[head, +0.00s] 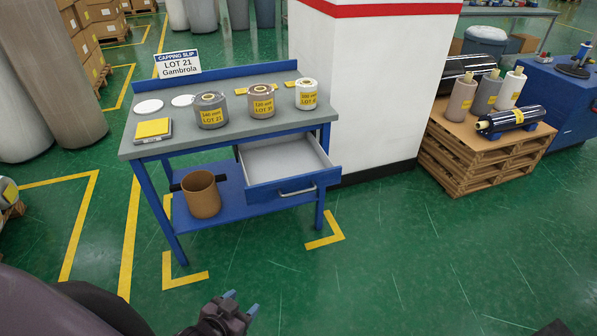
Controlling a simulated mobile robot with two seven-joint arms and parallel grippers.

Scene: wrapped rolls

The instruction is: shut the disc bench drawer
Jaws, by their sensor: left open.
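The disc bench (223,137) is a blue-framed table with a grey top. Its drawer (290,163) hangs on the right under the top and stands pulled out toward me. The drawer's inside is pale grey and looks empty. A grey bar handle (297,190) sits on its blue front. My left gripper (241,302) is at the bottom of the head view, well in front of and below the drawer, apart from it. Its blue-tipped fingers are spread and hold nothing. My right gripper is not in view.
Wrapped rolls (211,110), white discs (149,106) and a sign (178,66) stand on the bench top. A brown bin (201,194) is on the lower shelf. A white pillar (365,90) stands right of the bench. The green floor (400,270) in front is clear.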

